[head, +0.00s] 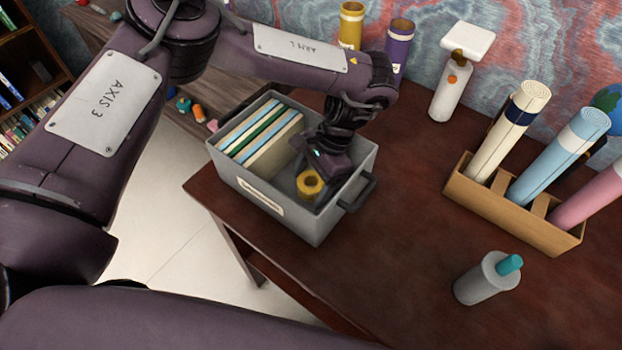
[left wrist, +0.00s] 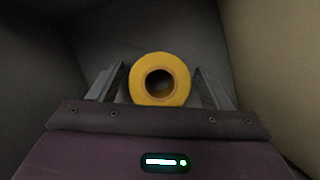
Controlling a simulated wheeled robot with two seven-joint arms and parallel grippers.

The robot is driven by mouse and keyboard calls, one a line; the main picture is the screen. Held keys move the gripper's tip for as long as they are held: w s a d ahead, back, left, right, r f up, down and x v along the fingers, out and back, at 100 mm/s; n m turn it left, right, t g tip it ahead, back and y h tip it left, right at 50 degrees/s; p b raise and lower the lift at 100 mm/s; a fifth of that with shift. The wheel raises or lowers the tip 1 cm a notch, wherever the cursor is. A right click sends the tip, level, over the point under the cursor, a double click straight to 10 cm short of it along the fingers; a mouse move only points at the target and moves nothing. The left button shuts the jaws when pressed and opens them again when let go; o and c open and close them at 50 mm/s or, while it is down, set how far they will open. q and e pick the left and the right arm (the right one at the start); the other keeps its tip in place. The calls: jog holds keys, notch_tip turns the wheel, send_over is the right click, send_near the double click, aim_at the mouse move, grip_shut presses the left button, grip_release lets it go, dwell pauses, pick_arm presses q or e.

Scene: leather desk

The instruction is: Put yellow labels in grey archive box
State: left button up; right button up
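The grey archive box (head: 302,222) stands on the desk with its top open. The yellow labels (head: 310,192), a roll with a round hole, are inside the box, in the bare part right of the folders. My left gripper (head: 314,178) reaches down into the box over the roll. In the left wrist view the yellow labels (left wrist: 140,78) sit between the two fingers of my left gripper (left wrist: 160,66). The fingers are spread, with a narrow gap on each side of the roll. The roll's underside is hidden. My right gripper is not in view.
Several folders (head: 258,128) fill the left part of the box. A wooden rack (head: 500,205) with rolled tubes stands at the right. A grey cup (head: 480,283) with a teal item and a white bottle (head: 447,95) stand on the desk. The desk's middle (head: 400,225) is clear.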

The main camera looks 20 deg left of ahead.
pick_arm(q)
jog(key=v, duration=1.2)
jog(key=shift+r, duration=0.15)
